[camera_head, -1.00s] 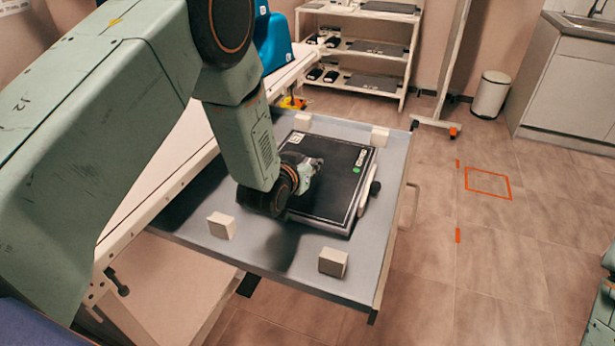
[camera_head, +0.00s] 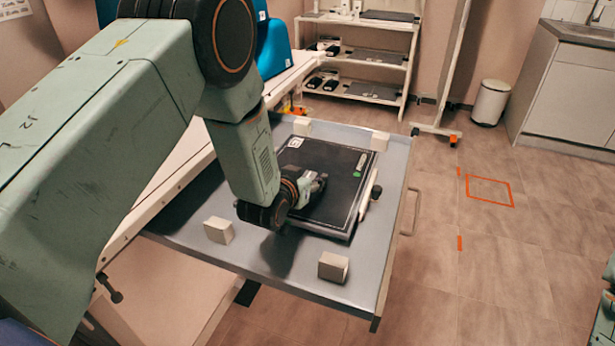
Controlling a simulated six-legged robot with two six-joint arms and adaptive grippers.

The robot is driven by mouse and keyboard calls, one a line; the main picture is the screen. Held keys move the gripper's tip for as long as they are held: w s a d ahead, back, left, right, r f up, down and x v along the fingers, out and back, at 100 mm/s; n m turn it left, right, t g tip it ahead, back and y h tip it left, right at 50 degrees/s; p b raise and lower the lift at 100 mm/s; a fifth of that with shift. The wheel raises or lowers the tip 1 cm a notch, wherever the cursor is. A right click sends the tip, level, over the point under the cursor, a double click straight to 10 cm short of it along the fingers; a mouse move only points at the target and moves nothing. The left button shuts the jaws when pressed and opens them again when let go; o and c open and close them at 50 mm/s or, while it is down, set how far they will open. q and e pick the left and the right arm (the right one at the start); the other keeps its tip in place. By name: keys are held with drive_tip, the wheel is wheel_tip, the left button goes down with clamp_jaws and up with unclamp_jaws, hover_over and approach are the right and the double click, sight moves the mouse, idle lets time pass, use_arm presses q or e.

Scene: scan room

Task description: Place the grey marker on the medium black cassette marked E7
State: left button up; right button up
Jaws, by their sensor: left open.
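The black cassette (camera_head: 325,208) lies flat on a pulled-out grey tray (camera_head: 385,250). A white label (camera_head: 296,143) is at its far left corner. A small pale strip (camera_head: 361,161) and a green dot (camera_head: 357,174) are near its far right corner; I cannot read E7 or tell whether the strip is a label or the grey marker. My left gripper (camera_head: 318,183) is open, low over the left part of the cassette. It hides part of the surface, and I cannot tell whether it touches. No grey marker is clearly visible. My right gripper is not in view.
Several pale blocks (camera_head: 333,266) stand near the tray's corners. A light handle-like piece (camera_head: 368,197) is along the cassette's right edge. A shelf rack (camera_head: 372,55) with dark panels stands behind. A bin (camera_head: 491,102) is at the back right.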

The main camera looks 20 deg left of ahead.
use_arm(q)
drive_tip(key=shift+r, duration=0.25)
drive_tip(key=p+v, duration=0.2)
drive_tip(key=v, duration=0.8)
drive_tip(key=shift+s+r, duration=0.1)
drive_tip(key=shift+s, duration=0.25)
drive_tip(key=shift+s+r, duration=0.25)
drive_tip(key=shift+s, duration=0.35)
drive_tip(key=shift+f, duration=0.1)
